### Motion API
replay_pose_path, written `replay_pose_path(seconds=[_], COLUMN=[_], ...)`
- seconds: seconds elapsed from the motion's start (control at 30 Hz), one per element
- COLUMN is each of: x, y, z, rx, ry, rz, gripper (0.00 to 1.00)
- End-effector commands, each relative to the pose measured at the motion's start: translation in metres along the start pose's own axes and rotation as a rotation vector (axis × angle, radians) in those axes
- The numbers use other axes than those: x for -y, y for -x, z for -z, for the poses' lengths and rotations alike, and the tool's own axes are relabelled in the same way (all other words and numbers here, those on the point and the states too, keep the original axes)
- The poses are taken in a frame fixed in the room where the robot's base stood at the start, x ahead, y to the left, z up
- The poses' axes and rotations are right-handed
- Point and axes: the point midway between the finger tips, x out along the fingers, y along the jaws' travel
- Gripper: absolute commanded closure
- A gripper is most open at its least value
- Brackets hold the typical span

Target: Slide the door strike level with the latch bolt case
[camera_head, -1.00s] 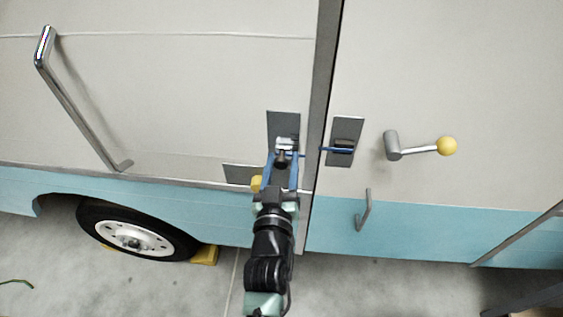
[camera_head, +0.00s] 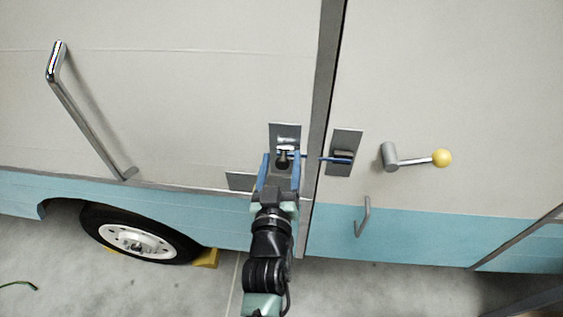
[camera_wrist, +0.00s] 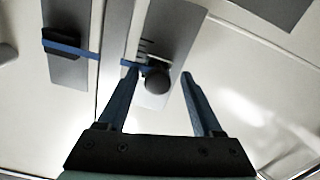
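The door strike (camera_head: 287,142) is a bright metal piece with a dark round knob (camera_wrist: 157,80), on a grey plate left of the door gap in the head view. The latch bolt case (camera_head: 342,157) is a dark block on the grey plate right of the gap; it is at the left in the wrist view (camera_wrist: 62,43). A blue stripe runs from the case towards the strike and looks nearly in line with a blue mark beside the knob. My gripper (camera_wrist: 158,75) is open, with a finger on each side of the knob and gaps visible. Contact cannot be told.
A crank handle with a yellow ball (camera_head: 441,158) sticks out on the right. A small grab handle (camera_head: 363,216) is below the case, and a long one (camera_head: 90,115) is at the left. A lower grey plate (camera_head: 240,181) is partly hidden by my gripper.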

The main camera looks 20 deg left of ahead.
Motion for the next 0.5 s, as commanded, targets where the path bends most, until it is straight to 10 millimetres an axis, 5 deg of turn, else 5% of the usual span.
replay_pose_path(seconds=[0.33,0.5], x=[-0.001,-0.001], y=[0.005,0.027], z=[0.0,0.001], rx=[0.003,0.006], ry=[-0.004,-0.004], rz=[-0.002,0.0], gripper=[0.33,0.33])
